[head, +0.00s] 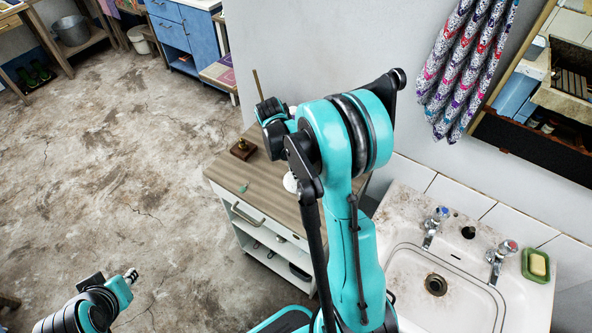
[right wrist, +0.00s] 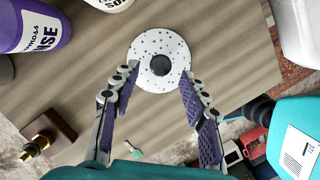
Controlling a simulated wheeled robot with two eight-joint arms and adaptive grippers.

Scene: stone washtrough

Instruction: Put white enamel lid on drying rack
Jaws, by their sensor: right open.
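The white enamel lid (right wrist: 144,50) is round and white with dark speckles and a black knob in its middle. It lies on a wood-grain top in the right wrist view. My right gripper (right wrist: 160,72) is open, with one finger at each side of the lid's near part; I cannot tell whether they touch it. In the head view my right arm hides the gripper and much of the cabinet top. I cannot make out a drying rack.
A purple bottle (right wrist: 37,22) and a white container (right wrist: 300,30) flank the lid. A brass piece on a dark block (head: 243,148) stands on the cabinet top (head: 262,190). The sink (head: 405,275) with two taps is at the right, with a green soap dish (head: 536,265).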

